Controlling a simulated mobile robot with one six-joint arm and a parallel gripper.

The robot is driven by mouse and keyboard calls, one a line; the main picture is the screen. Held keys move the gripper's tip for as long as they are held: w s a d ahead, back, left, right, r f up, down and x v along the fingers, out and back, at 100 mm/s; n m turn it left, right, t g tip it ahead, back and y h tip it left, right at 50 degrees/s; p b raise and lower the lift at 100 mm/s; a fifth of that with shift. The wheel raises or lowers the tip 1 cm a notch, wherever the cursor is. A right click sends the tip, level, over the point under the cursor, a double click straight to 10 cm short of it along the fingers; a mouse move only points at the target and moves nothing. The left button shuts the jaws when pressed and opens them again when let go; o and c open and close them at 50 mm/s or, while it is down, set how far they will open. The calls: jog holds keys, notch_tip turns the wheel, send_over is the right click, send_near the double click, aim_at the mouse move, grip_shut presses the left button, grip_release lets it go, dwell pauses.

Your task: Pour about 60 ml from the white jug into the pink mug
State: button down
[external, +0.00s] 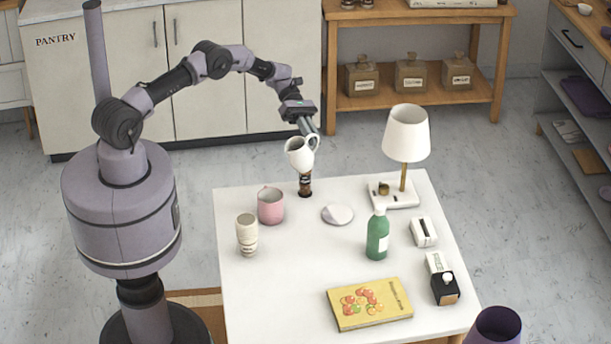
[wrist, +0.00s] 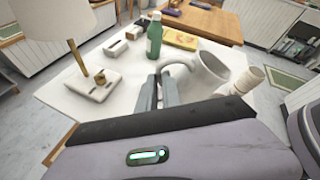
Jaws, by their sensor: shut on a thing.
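The white jug (external: 299,158) hangs in the air above the back left of the white table. My gripper (external: 311,134) is shut on its handle, which also shows in the wrist view between and beside the fingers (wrist: 160,90). The jug body (wrist: 209,73) is on the right there. It looks slightly tilted; its contents are not visible. The pink mug (external: 270,207) stands upright on the table, below and to the left of the jug and apart from it. I cannot make out the mug in the wrist view.
A dark jar (external: 305,186) stands below the jug. A cream cup-like object (external: 247,236) is left of the mug. A white disc (external: 338,214), a green bottle (external: 377,235) and a lamp (external: 406,135) are to the right. A yellow book (external: 368,304) lies in front.

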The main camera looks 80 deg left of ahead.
jog(key=w+n+b, duration=0.1)
jog(key=b, duration=0.3)
jog(key=w+a+f+n+g+h+b, duration=0.1)
jog(key=b, duration=0.4)
jog(key=shift+a+f+b, duration=0.1)
jog(key=shift+f+b, duration=0.2)
jog(key=shift+r, duration=0.1)
jog(key=shift+r, duration=0.1)
